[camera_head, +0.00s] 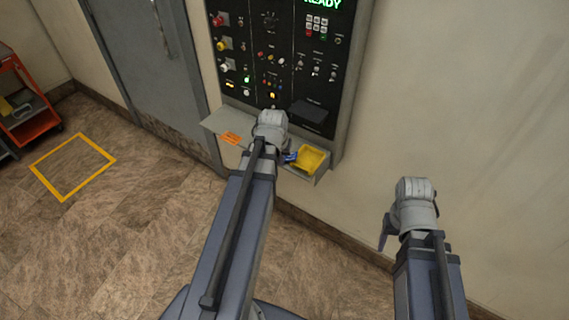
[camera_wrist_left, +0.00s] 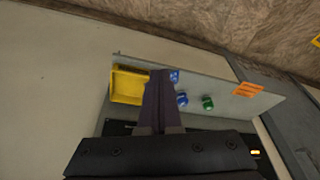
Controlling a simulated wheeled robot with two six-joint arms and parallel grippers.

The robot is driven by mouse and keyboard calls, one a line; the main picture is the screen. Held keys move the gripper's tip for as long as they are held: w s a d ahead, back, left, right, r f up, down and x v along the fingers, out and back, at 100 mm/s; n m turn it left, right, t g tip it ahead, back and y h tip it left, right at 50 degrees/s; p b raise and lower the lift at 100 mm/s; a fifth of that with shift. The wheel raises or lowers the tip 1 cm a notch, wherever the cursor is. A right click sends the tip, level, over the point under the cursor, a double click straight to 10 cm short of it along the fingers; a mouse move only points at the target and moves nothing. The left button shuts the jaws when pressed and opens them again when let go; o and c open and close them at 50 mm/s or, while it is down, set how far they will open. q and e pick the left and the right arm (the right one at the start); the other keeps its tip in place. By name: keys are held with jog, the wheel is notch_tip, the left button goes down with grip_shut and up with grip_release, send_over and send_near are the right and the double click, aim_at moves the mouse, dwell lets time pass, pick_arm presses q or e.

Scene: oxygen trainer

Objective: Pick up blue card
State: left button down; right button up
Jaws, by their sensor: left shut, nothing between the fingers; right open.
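My left gripper (camera_wrist_left: 160,75) is shut and empty over the shelf (camera_wrist_left: 227,86), close beside the yellow tray (camera_wrist_left: 128,86). In the left wrist view, one small blue piece (camera_wrist_left: 174,76) shows right beside its fingertips. A second blue piece (camera_wrist_left: 182,99) lies a little to the right of the fingers. I cannot tell which of them, if either, is the blue card. In the head view, a bit of blue (camera_head: 290,157) shows between my left wrist and the yellow tray (camera_head: 308,158). My right gripper (camera_head: 384,232) is open, away from the shelf, in front of the wall.
A green piece (camera_wrist_left: 207,102) lies on the shelf right of the blue ones. An orange label (camera_head: 230,138) is at the shelf's left. The black control panel (camera_head: 285,55) rises behind the shelf. A grey door (camera_head: 140,60) and a red cart (camera_head: 33,128) stand further left.

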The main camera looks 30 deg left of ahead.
aim_at(285, 161)
pick_arm(q)
jog(key=w+f+b, duration=0.2)
jog(key=f+b, duration=0.1)
jog(key=w+a+f+b, duration=0.1)
jog(key=w+f+b, duration=0.1)
jog(key=f+b, duration=0.1)
jog(key=w+a+f+b, duration=0.1)
jog(key=w+f+b, duration=0.1)
jog(key=f+b, duration=0.1)
jog(key=shift+w+f, duration=0.2)
jog(key=shift+w, duration=0.1)
jog(key=shift+w+a, duration=0.3)
jog(key=shift+w, duration=0.65)
jog(key=shift+s, duration=0.1)
